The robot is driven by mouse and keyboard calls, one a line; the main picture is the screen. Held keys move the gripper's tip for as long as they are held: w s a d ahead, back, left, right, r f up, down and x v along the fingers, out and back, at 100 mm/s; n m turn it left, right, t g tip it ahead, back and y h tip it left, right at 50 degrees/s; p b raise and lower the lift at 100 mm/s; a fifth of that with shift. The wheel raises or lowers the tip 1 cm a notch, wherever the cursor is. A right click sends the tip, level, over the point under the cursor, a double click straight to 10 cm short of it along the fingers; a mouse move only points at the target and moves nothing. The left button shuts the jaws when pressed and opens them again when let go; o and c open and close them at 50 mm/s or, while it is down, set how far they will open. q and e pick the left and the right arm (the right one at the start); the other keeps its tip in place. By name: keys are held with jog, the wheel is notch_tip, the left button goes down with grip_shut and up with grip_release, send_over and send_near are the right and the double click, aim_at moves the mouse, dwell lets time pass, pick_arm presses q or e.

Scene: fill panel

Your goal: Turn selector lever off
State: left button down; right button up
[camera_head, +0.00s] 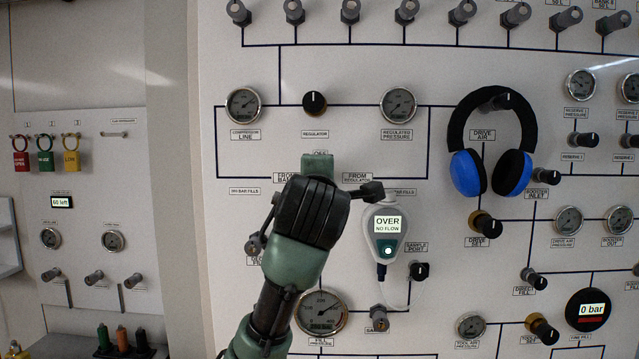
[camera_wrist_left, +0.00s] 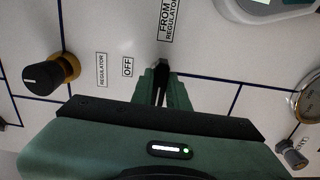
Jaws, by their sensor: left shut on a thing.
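My left gripper (camera_head: 317,163) is up against the panel, just under the OFF label (camera_head: 320,153) and between the FROM BANK label (camera_head: 286,178) and the FROM REGULATOR label (camera_head: 357,178). In the wrist view its green fingers (camera_wrist_left: 158,84) are closed on a thin dark piece between them, taken to be the selector lever (camera_wrist_left: 159,97). The OFF label (camera_wrist_left: 128,67) is beside the fingers there. My gripper and wrist hide most of the lever and its pivot, so its exact angle cannot be told. My right gripper is in neither view.
A handheld meter (camera_head: 387,228) reading OVER, NO FLOW hangs right of my wrist. Blue and black headphones (camera_head: 530,172) hang farther right. The regulator knob (camera_head: 314,103) is above the gripper, and the fill pressure gauge (camera_head: 322,312) is beside my forearm below.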

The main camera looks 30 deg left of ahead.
pick_arm(q)
jog(key=shift+f, duration=0.1)
jog(key=m, duration=1.7)
jog(key=shift+p, duration=0.3)
jog(key=shift+f+m, duration=0.1)
jog(key=shift+m, duration=0.3)
jog(key=c, duration=1.6)
grip_release()
jog(key=shift+o, duration=1.1)
